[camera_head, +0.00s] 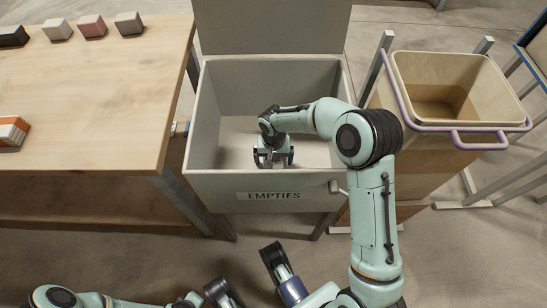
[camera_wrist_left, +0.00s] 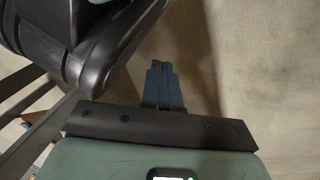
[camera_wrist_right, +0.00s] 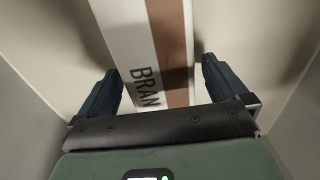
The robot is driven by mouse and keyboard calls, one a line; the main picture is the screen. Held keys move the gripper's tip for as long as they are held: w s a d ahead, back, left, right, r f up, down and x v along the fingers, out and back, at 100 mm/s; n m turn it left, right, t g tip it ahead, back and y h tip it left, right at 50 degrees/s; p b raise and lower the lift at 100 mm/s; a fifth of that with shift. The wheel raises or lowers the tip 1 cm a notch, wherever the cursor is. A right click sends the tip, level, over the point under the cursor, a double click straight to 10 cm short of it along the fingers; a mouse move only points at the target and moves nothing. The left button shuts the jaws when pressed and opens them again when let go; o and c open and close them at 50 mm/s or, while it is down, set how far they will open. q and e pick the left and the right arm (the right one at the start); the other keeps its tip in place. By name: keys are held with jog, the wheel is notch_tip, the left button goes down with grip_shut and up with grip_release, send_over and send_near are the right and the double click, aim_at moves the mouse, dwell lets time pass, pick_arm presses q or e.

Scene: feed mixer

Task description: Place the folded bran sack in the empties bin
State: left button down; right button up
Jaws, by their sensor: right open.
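The folded bran sack, pale with a brown stripe and the word BRAN, shows in the right wrist view (camera_wrist_right: 155,55), inside the grey walls of the empties bin. The grey bin (camera_head: 274,197), labelled EMPTIES, has its lid raised. My right gripper (camera_head: 273,160) reaches down inside it. Its fingers (camera_wrist_right: 161,88) are spread apart, with the sack between and beyond them and a visible gap beside each finger. In the head view, the arm and gripper hide the sack. My left gripper (camera_wrist_left: 163,85) has its fingers together, empty, over bare floor.
A wooden table (camera_head: 95,85) stands left of the bin, with several small blocks at its back and an orange-and-white pack (camera_head: 12,132) at its left edge. A tan tub (camera_head: 450,70) with a purple handle stands right of the bin.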

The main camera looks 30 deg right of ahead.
notch_tip(320, 180, up, 9)
jog(key=shift+r+p, duration=0.1)
jog(key=shift+p, duration=1.15)
pick_arm(q)
jog(key=w+d+r+t, duration=0.1)
jog(key=w+r, duration=0.3)
jog(key=r, duration=0.1)
jog(key=shift+d+r+t+p, duration=0.2)
jog(key=shift+t+p, duration=0.1)
jog(key=shift+p, duration=0.05)
pick_arm(e)
jog(key=shift+r, duration=1.6)
